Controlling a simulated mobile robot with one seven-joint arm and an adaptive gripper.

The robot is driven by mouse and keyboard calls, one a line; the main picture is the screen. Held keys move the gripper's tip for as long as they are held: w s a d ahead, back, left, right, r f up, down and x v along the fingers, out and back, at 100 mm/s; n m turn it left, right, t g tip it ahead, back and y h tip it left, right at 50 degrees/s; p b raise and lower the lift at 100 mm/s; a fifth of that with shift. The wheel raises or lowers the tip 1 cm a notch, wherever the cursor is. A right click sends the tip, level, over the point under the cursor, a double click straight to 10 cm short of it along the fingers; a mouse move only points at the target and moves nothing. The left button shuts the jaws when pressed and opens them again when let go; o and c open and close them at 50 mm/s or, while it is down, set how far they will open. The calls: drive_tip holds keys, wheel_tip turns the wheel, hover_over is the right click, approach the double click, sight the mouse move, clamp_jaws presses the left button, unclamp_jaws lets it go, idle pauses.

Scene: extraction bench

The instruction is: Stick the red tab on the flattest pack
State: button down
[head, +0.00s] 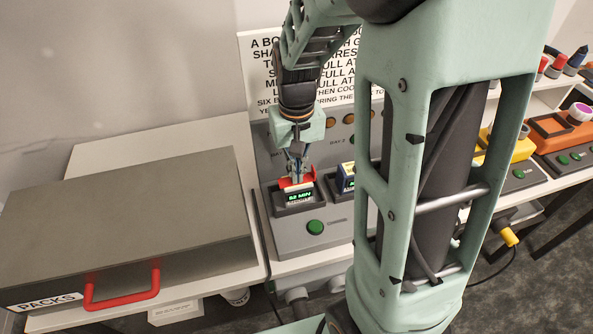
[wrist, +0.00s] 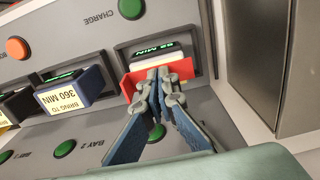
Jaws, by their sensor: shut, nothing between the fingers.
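The red tab (head: 298,182) sits at the leftmost bay of the grey charger in the head view, just above a green display that seems to read 52 MIN. In the wrist view the red tab (wrist: 183,70) stands upright against a pale pack (wrist: 158,58). My gripper (wrist: 158,84) is shut right in front of the tab, its fingertips at or touching it. The gripper (head: 296,168) hides part of the tab in the head view. A blue pack (wrist: 72,96) with a "BRING TO 360 MIN" label sits in the neighbouring bay, also in the head view (head: 345,178).
A grey box (head: 120,220) with a red handle (head: 121,291) and a PACKS label is at left. A printed sign (head: 262,75) stands behind the charger. Green buttons (head: 315,227) line its front. My arm hides the charger's right side. Yellow and orange units (head: 560,135) stand at right.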

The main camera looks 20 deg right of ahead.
drive_tip(key=shift+s, duration=0.1)
drive_tip(key=shift+r+p, duration=2.8)
drive_tip(key=shift+r, duration=0.75)
drive_tip(key=shift+f, duration=0.15)
